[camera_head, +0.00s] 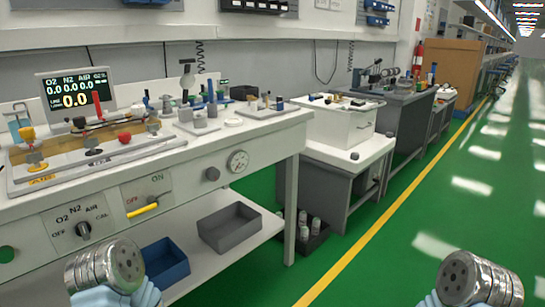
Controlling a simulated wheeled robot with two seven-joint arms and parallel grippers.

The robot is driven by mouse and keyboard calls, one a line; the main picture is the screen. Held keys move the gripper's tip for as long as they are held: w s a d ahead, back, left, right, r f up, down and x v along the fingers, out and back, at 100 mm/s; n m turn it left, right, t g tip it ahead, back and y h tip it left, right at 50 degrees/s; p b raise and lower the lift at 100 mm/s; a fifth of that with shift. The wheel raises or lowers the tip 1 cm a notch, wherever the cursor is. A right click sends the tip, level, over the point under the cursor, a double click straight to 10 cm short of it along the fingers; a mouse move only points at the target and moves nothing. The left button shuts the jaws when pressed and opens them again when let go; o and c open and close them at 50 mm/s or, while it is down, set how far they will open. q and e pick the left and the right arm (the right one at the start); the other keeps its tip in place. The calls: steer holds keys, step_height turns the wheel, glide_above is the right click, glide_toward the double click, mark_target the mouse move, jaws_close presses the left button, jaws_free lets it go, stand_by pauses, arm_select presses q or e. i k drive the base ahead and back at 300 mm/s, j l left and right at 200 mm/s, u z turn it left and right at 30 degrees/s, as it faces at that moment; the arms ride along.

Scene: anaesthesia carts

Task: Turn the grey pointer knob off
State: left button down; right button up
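The grey pointer knob (84,231) is on the white front panel at the lower left of the bench. Marks OFF, O2, N2, AIR and CAL are printed around it. Its pointer is too small for me to tell which mark it faces. No gripper touches it. A metal end part of my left arm (110,265) is just below and right of the knob, in front of the bench. A like part of my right arm (478,281) is at the lower right, over the floor. No fingers of either gripper show.
A yellow lever (143,209) with OFF/ON marks, a round grey knob (212,174) and a gauge (238,161) are to the right on the same front. A blue bin (165,264) and a grey bin (230,228) sit on the shelf below. Green floor (400,240) is clear at right.

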mark_target(83, 229)
steer(key=u, duration=1.5)
